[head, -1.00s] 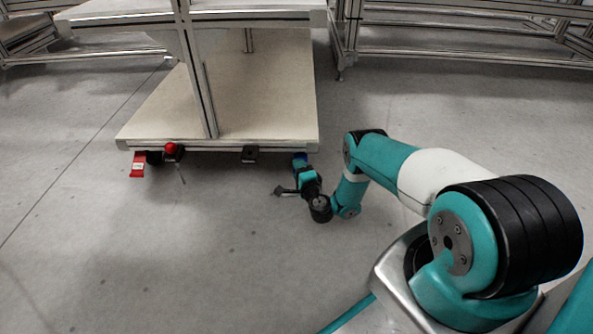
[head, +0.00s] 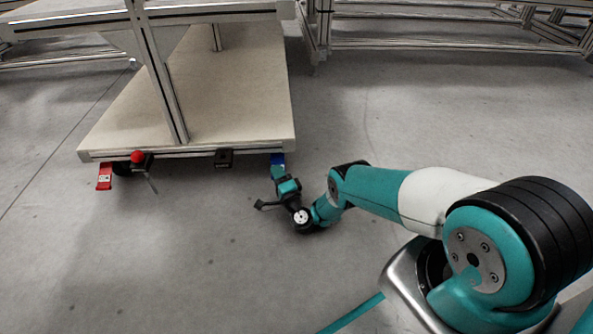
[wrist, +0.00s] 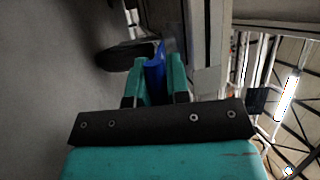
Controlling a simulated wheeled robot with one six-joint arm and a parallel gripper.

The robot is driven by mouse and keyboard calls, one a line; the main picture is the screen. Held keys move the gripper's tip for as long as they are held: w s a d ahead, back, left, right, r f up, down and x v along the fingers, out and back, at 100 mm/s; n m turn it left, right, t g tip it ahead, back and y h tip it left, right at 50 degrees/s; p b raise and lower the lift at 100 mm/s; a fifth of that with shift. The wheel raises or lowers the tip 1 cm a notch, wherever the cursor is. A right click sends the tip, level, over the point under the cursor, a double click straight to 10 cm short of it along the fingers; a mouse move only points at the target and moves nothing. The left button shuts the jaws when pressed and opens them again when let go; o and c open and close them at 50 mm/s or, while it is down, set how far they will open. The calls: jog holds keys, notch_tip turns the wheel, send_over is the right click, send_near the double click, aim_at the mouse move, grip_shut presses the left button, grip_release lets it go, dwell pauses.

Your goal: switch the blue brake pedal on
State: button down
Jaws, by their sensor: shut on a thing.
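The blue brake pedal (head: 277,158) sits under the front right corner of the cart (head: 190,154). My gripper (head: 279,169) is at the pedal from the near side. In the wrist view, the teal fingers of my gripper (wrist: 158,74) are shut on the blue pedal (wrist: 154,70), which shows between them. The pedal's far end and its mount are mostly hidden. A dark wheel-like shape (wrist: 122,57) is just left of the fingers.
Open grey floor lies in front; metal frames (head: 440,40) stand behind.

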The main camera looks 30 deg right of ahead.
jog(key=shift+a, duration=0.1)
jog(key=c, duration=1.1)
grip_release()
jog(key=shift+s, duration=0.1)
jog(key=shift+s+r+p, duration=0.1)
jog(key=shift+s+p, duration=0.2)
jog(key=shift+p, duration=0.35)
jog(key=p+v, duration=0.2)
jog(key=v, duration=0.1)
jog(key=r+p+v, duration=0.1)
jog(key=p+v, duration=0.2)
jog(key=v, duration=0.1)
jog(key=r+p+v, duration=0.1)
jog(key=p+v, duration=0.2)
jog(key=v, duration=0.1)
jog(key=shift+s+r, duration=0.15)
jog(key=shift+s, duration=0.25)
jog(key=shift+s+p, duration=0.3)
jog(key=shift+s, duration=0.1)
jog(key=shift+o, duration=0.3)
